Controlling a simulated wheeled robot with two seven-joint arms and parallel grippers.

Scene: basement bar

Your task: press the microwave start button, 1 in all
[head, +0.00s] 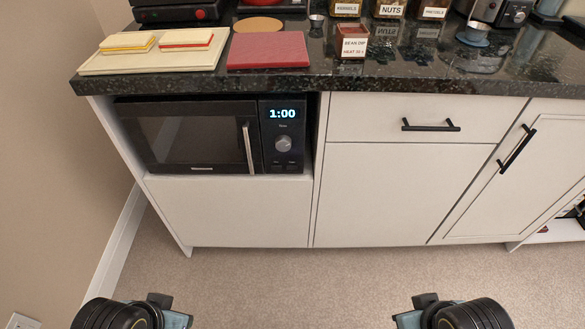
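The black microwave (190,138) sits in an open bay of the white cabinet, under the dark counter. Its door, with a vertical silver handle (249,149), looks shut. The control panel (269,151) at its right has a lit display (282,114) reading 1:00 and a round knob (284,143). Below the knob are small marked buttons (290,164), whose labels are too small to read. Parts of my two arms show at the bottom edge, left and right, well apart from the microwave. I make out no fingertips of either gripper.
The dark countertop (400,75) overhangs the microwave bay. On it are a cream board (95,66) with two sandwiches, a red board (268,50), a bean dip container (352,46) and jars. A drawer with a black handle (431,125) is at right. The carpet (290,275) in front is clear.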

